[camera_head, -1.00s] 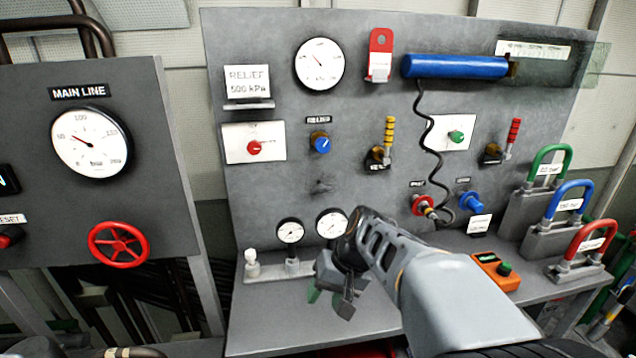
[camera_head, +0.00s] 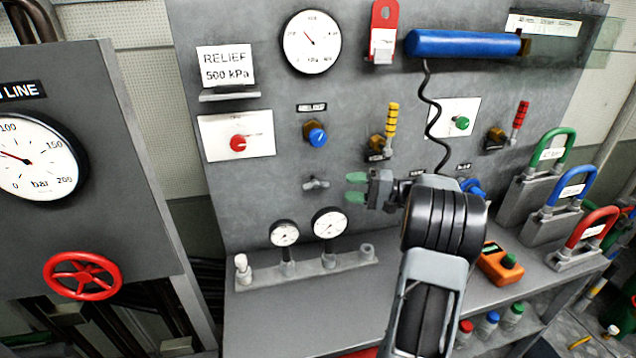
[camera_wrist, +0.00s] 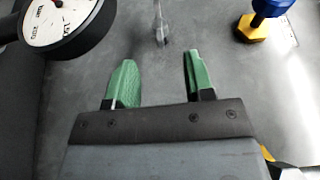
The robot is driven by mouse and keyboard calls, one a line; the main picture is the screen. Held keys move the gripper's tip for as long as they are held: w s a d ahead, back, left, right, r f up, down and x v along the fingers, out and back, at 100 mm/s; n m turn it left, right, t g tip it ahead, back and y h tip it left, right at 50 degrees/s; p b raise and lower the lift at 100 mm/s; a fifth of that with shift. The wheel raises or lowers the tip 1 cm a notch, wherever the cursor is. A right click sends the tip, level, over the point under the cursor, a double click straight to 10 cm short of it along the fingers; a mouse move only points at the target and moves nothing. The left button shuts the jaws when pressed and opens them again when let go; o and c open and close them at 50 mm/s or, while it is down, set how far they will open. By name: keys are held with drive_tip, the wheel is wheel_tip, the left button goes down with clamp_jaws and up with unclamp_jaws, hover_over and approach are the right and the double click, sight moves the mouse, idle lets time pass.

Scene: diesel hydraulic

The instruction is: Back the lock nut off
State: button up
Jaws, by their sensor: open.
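A small grey wing-shaped piece (camera_head: 316,184), possibly the lock nut, sits on the grey panel below a blue knob (camera_head: 317,136). The knob has a brass-coloured base, and no label marks which part is the lock nut. My gripper (camera_head: 353,187) is open and empty, its green fingers pointing left toward the wing piece from just right of it. In the wrist view the gripper (camera_wrist: 159,64) shows a gap between its fingers. The blurred grey piece (camera_wrist: 162,28) lies beyond the fingertips, roughly in line with the gap. The blue knob (camera_wrist: 272,8) with its yellow hexagonal base (camera_wrist: 253,28) is at upper right.
Two small gauges (camera_head: 329,222) stand on a rail below the wing piece; one gauge (camera_wrist: 60,20) is close at the wrist view's upper left. A yellow-handled valve (camera_head: 392,120) is above my gripper. Coloured padlocks (camera_head: 570,198) and an orange device (camera_head: 499,264) are at right.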

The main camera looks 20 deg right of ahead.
sight(319, 184)
drive_tip(key=p+x, duration=0.1)
drive_tip(key=x, duration=0.8)
drive_tip(key=shift+p, duration=0.4)
clamp_jaws()
